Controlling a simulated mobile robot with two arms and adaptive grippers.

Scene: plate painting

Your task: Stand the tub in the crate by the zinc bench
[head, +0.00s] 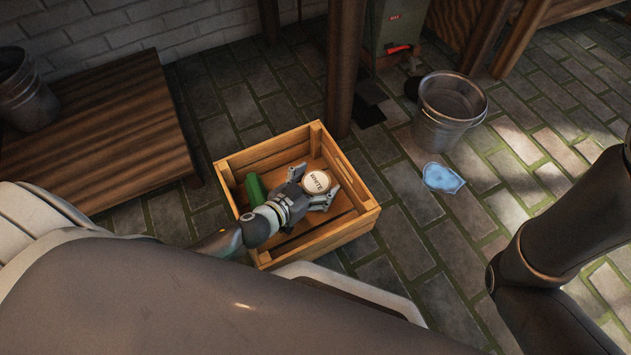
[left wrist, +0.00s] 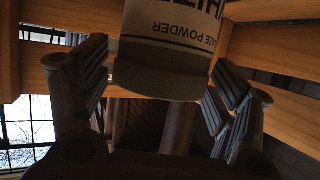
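The tub (head: 317,181), round with a pale top reading "WHITE", is inside the slatted wooden crate (head: 357,222), its top facing up. My left gripper (head: 316,188) reaches down into the crate with its fingers spread on both sides of the tub. My right gripper is out of view; only part of my right arm shows at the right.
A green object (head: 255,190) lies in the crate, left of my gripper. A wooden bench (head: 100,130) stands at left. A post (head: 345,70) rises behind the crate. A metal bucket (head: 450,110) and a blue cloth-like piece (head: 442,178) are on the paving to the right.

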